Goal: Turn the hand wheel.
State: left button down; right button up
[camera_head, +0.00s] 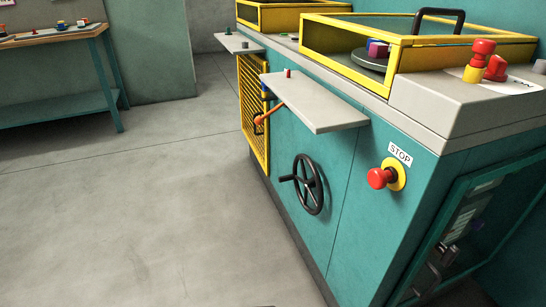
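The black hand wheel (308,184) is mounted on the teal front panel of the machine, below a grey shelf. It has a round rim, spokes and a handle knob (285,179) sticking out to the left. Neither of my grippers shows in the head view, and nothing touches the wheel.
A red stop button (380,178) on a yellow base sits right of the wheel. The grey shelf (318,112) juts out above it. An orange lever (268,115) and yellow mesh guard (250,88) are further left. The floor (140,200) before the machine is clear.

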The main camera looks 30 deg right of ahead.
aim_at(316, 180)
jog(key=z, duration=0.55)
jog(key=i, duration=0.75)
jog(key=z, duration=0.8)
